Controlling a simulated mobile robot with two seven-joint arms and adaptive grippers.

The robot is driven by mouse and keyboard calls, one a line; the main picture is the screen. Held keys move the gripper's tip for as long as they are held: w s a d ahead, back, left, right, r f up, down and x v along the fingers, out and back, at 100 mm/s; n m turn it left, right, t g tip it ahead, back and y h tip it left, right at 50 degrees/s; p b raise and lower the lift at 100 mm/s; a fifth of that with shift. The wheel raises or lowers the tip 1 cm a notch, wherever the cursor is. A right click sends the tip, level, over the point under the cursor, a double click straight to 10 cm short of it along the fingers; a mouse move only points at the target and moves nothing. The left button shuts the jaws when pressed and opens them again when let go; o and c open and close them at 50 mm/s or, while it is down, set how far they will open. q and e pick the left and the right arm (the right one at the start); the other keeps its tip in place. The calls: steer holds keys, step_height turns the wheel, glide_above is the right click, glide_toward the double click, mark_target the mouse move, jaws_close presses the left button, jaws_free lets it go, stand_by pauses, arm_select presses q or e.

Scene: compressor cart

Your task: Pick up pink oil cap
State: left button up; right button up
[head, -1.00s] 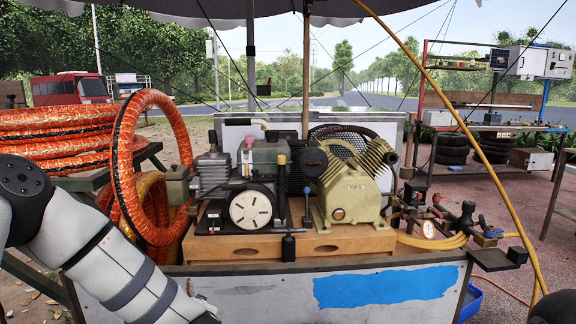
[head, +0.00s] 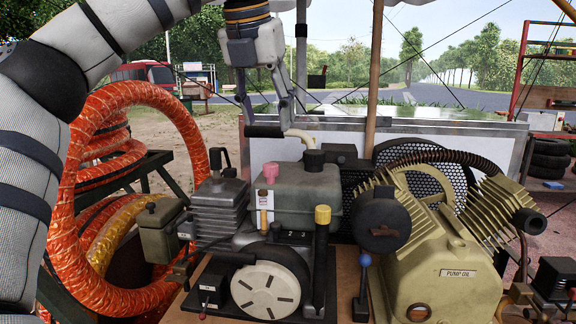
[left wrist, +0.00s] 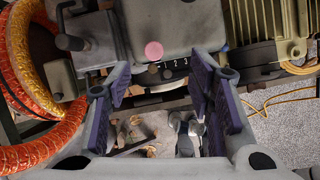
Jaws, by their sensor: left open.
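The pink oil cap (head: 270,171) sits upright on top of the grey-green compressor tank (head: 308,192), near its left front. In the left wrist view the cap (left wrist: 154,51) shows as a pink disc on the tank, beyond and between my finger pads. My left gripper (head: 268,112) is open and empty, pointing down above the cap with a clear gap. It also shows in the left wrist view (left wrist: 160,85) with its two purple-padded fingers apart. My right gripper is not in view.
The beige pump (head: 445,270) is at right, the orange hose coil (head: 80,200) at left. A wooden pole (head: 374,70) rises behind.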

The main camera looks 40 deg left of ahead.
mark_target(269, 165)
arm_select(q)
steer(key=x, duration=0.3)
steer(key=s+x, duration=0.1)
steer(key=x, duration=0.5)
steer(key=shift+s+a+f, duration=0.2)
steer(key=shift+s+f, duration=0.1)
steer(key=shift+f, duration=0.1)
steer(key=shift+w+a+f, duration=0.1)
steer(key=shift+w+f, duration=0.15)
steer(key=shift+f, duration=0.2)
steer(key=c, duration=0.8)
